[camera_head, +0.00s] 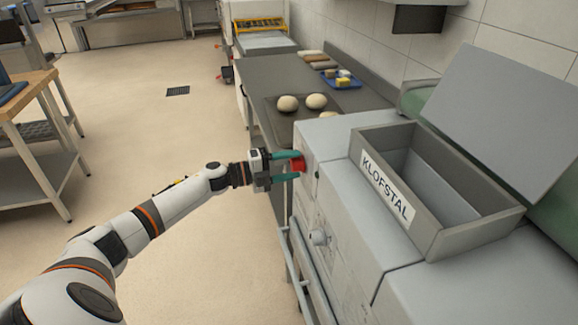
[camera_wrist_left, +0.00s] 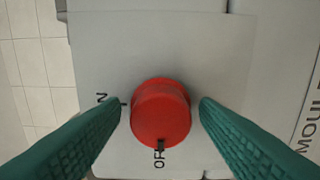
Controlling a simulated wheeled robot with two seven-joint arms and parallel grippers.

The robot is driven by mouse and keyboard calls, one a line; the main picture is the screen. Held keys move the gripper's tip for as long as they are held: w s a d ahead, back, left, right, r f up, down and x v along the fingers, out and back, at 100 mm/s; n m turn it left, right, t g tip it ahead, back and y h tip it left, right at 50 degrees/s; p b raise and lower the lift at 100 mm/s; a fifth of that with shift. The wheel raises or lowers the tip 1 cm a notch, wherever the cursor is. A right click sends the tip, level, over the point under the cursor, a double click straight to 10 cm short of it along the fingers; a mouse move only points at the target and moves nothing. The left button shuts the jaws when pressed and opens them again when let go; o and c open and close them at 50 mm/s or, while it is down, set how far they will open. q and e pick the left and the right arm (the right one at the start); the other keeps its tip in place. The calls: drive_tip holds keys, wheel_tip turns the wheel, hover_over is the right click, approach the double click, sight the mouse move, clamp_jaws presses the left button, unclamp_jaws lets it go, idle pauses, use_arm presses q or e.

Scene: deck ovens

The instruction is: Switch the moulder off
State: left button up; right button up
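In the left wrist view, the red knob (camera_wrist_left: 160,112) lies between the two fingertips (camera_wrist_left: 160,103), with a small gap on each side. A black mark on the knob's lower edge points at a partly hidden label below. A letter N shows at the left. My right gripper is out of view.
A grey bench (camera_head: 270,85) behind the moulder holds dough balls (camera_head: 316,101) and a blue tray (camera_head: 343,83). A wooden-topped table (camera_head: 22,92) stands at the left. The floor between is open, with a dark drain grate (camera_head: 178,91).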

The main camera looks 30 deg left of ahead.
use_arm(q)
drive_tip(key=shift+s+f, duration=0.1)
drive_tip(key=b+v, duration=0.2)
drive_tip(key=v, duration=0.9)
drive_tip(key=shift+s+a, duration=0.25)
drive_tip(key=shift+a, duration=0.1)
